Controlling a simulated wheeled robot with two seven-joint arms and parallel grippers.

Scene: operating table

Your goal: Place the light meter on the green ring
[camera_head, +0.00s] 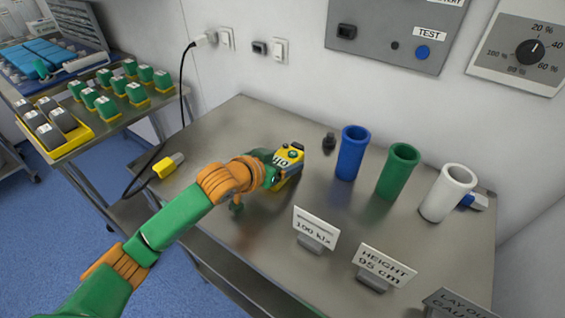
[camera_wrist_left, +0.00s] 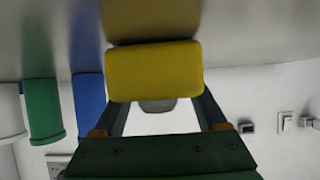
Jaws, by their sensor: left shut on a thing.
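The light meter appears to be the yellow, green-topped device (camera_head: 289,162) marked 10 near the middle of the steel table. In the left wrist view it is a yellow block (camera_wrist_left: 154,72) between the two fingers. My left gripper (camera_head: 277,177) is shut on it, and my wrist hides part of it. The meter is at or just above the table; I cannot tell if it touches. I see no flat green ring; a green open-topped cylinder (camera_head: 397,173) stands to the right of the meter, also in the left wrist view (camera_wrist_left: 43,110). My right gripper is not in view.
A blue cylinder (camera_head: 351,155) and a white one (camera_head: 446,194) flank the green one. A small dark object (camera_head: 329,142) stands behind the meter. Signs reading 100 klx (camera_head: 315,230) and HEIGHT 95 cm (camera_head: 383,268) stand in front. A yellow-ended cable (camera_head: 169,166) lies left.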

